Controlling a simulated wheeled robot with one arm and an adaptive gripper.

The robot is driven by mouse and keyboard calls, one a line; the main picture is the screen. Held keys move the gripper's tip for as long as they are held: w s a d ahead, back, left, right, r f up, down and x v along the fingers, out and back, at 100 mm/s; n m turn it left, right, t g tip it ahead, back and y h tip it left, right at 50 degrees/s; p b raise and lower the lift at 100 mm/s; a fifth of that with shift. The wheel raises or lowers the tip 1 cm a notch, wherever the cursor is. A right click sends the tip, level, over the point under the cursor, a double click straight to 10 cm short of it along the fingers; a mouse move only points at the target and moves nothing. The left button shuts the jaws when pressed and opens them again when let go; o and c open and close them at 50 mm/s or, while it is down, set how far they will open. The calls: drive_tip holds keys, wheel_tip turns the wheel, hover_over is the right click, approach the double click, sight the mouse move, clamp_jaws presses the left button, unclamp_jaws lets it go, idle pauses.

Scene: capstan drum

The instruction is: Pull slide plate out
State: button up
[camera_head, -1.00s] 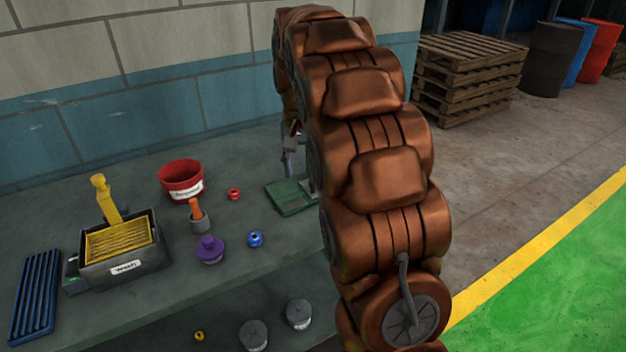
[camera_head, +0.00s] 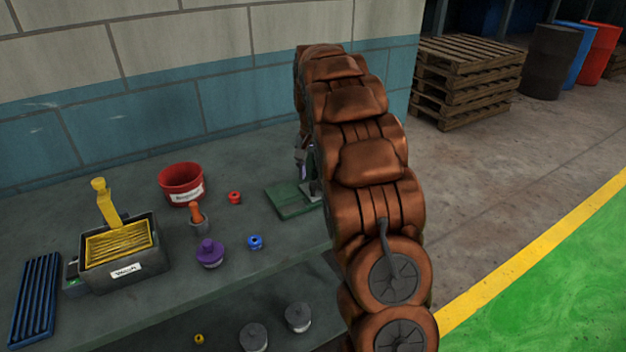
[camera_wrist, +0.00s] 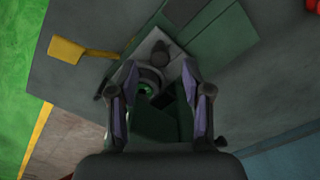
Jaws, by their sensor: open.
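A green fixture (camera_head: 290,199) stands at the right end of the bench, partly hidden behind my arm. In the wrist view, the green fixture (camera_wrist: 215,35) carries a light grey plate (camera_wrist: 183,48) with a dark knob on it, which I take to be the slide plate. A round grey part with a green centre (camera_wrist: 147,88) shows beside the plate. My gripper (camera_wrist: 159,68) is open, with its two fingers spread above the plate and round part. Contact cannot be told. In the head view, only a sliver of my gripper (camera_head: 301,155) shows.
On the bench are a red bucket (camera_head: 181,184), a grey bin with a yellow rack (camera_head: 125,270), a blue rack (camera_head: 36,300), a purple part (camera_head: 209,254), a blue ring (camera_head: 255,242) and a red ring (camera_head: 235,198). A wall rises behind. A yellow piece (camera_wrist: 75,50) shows in the wrist view.

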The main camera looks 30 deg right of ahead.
sight(313, 184)
drive_tip(key=shift+f, duration=1.55)
drive_tip(key=shift+c, duration=0.2)
clamp_jaws()
